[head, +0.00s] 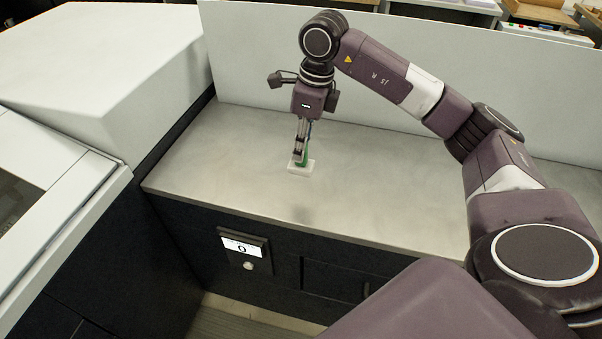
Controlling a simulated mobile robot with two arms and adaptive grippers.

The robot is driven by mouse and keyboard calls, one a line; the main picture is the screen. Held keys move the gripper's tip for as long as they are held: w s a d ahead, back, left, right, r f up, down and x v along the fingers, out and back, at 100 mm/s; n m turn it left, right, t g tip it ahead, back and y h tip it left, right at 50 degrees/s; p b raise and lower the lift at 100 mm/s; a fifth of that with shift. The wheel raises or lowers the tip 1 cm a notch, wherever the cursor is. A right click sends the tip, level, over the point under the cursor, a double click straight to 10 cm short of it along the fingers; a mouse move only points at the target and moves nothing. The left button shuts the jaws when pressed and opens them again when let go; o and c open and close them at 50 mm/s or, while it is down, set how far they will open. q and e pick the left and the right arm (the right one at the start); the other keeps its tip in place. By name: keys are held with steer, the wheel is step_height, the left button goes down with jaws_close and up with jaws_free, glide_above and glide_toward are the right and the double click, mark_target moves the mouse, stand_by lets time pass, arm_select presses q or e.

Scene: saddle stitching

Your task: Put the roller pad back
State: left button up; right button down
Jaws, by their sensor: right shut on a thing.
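My right gripper (300,143) points down over the grey metal worktop, left of its middle. It is shut on a small green piece, which looks like the roller pad (304,158) and is partly hidden by the fingers. A small flat white block (301,168) is right at the foot of the green piece, on or just above the worktop. I cannot tell whether green and white are one piece, or whether there is a gap below. My left gripper is not in view.
The grey worktop (400,185) is clear around the block. A white back panel (250,60) rises behind it. A white machine housing (110,60) stands at the left. A small display (242,248) reading 0 is on the dark front below.

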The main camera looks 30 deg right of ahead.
step_height(320, 180, down, 6)
steer(key=shift+r+p, duration=0.25)
steer(key=shift+p, duration=0.25)
step_height(320, 180, down, 3)
steer(key=shift+f+p, duration=0.15)
steer(key=shift+p, duration=0.4)
steer(key=shift+f, duration=0.55)
steer(key=shift+f, duration=0.1)
steer(key=c, duration=1.7)
jaws_free()
steer(key=shift+c, duration=0.2)
